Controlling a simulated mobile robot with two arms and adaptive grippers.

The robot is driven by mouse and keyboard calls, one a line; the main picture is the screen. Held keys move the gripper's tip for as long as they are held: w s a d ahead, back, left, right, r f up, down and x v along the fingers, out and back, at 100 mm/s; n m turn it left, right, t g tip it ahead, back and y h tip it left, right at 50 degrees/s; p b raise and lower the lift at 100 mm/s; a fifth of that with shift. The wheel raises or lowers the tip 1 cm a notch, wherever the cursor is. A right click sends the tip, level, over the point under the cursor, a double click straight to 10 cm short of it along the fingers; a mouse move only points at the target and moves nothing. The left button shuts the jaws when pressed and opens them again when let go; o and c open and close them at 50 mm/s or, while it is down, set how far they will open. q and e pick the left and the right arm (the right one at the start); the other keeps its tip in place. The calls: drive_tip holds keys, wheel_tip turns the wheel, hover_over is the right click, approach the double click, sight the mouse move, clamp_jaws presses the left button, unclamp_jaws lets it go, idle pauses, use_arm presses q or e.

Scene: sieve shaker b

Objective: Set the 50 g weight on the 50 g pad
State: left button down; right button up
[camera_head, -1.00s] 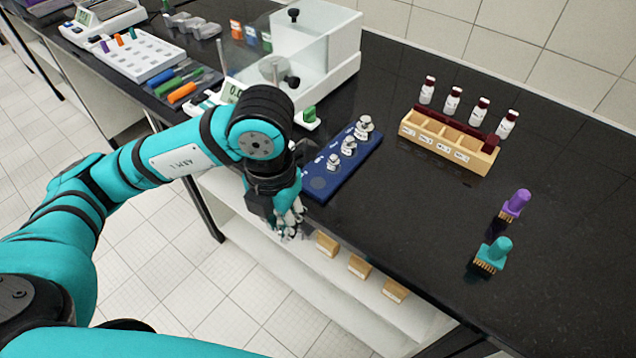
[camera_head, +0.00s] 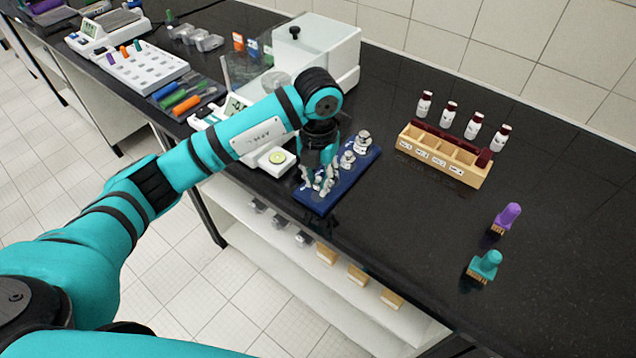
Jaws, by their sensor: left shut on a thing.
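My left gripper (camera_head: 323,183) points down over the near left end of the blue weight board (camera_head: 325,203). It is shut on a small silvery weight, mostly hidden by its fingers. I cannot tell whether the weight touches the board. Two silvery weights (camera_head: 348,159) (camera_head: 363,140) stand upright on the board behind the gripper. The pad under the gripper is hidden, and the pad labels are too small to read. My right gripper is not in view.
A balance with a clear box (camera_head: 333,50) stands behind my left arm. A wooden rack (camera_head: 440,157) with several vials behind it is on the right. The dark bench between is clear.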

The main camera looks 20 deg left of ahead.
sight(318, 182)
use_arm(q)
wheel_tip(318, 182, down, 2)
drive_tip(key=shift+s+f+p, duration=0.1)
drive_tip(key=shift+p, duration=0.4)
drive_tip(key=shift+f, duration=0.4)
drive_tip(key=c, duration=1.2)
unclamp_jaws()
drive_tip(key=shift+r, duration=0.1)
drive_tip(key=shift+r, duration=0.2)
drive_tip(key=shift+r+b, duration=0.35)
wheel_tip(318, 182, up, 10)
drive_tip(key=shift+f+b, duration=0.1)
drive_tip(key=shift+b, duration=0.95)
drive_tip(key=shift+r, duration=0.65)
